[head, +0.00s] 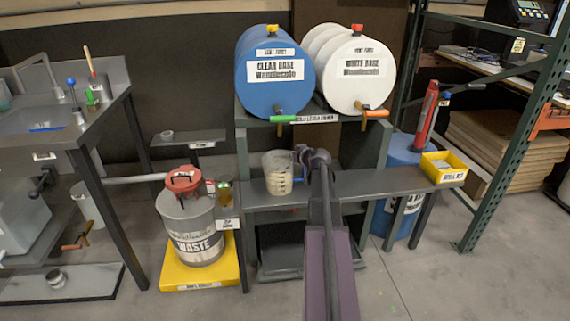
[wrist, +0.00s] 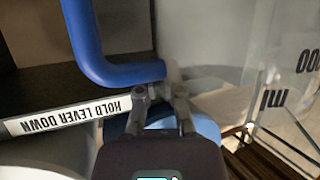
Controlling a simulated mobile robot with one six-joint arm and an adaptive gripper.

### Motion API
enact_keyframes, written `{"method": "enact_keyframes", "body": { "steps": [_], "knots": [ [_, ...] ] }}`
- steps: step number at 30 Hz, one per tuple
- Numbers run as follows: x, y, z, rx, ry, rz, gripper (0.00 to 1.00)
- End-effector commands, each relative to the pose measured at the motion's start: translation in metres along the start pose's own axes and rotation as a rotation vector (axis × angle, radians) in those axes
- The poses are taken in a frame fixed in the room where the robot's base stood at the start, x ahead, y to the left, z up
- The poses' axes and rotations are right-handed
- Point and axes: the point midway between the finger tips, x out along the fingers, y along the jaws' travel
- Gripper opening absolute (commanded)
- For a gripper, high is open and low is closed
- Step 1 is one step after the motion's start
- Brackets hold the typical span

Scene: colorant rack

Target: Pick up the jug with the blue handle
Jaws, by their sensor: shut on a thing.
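The jug (head: 277,176) is translucent with printed markings and a blue handle. It is at the left part of the grey shelf, below the blue drum; I cannot tell whether its base touches the shelf. My gripper (head: 301,172) is at the jug's right side, over the handle, which is mostly hidden by my arm. In the wrist view the blue handle (wrist: 88,45) runs down to my gripper (wrist: 160,92), which is shut on it. The jug's clear wall (wrist: 285,75) fills the right of that view.
A blue drum (head: 272,75) and a white drum (head: 357,75) with taps sit above the shelf (head: 355,180). A yellow bin (head: 443,167) is at the shelf's right end. A waste can (head: 190,230) stands at lower left. The floor at lower right is clear.

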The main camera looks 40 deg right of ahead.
Motion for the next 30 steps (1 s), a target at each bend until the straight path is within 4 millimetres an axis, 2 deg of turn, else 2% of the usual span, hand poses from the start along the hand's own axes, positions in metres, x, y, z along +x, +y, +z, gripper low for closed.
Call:
{"method": "enact_keyframes", "body": {
  "steps": [14, 30],
  "knots": [
    [-0.002, 0.0, -0.006, -0.002, 0.0, 0.001, 0.0],
    [-0.011, -0.001, -0.028, 0.0, 0.0, 0.0, 0.0]
  ]
}}
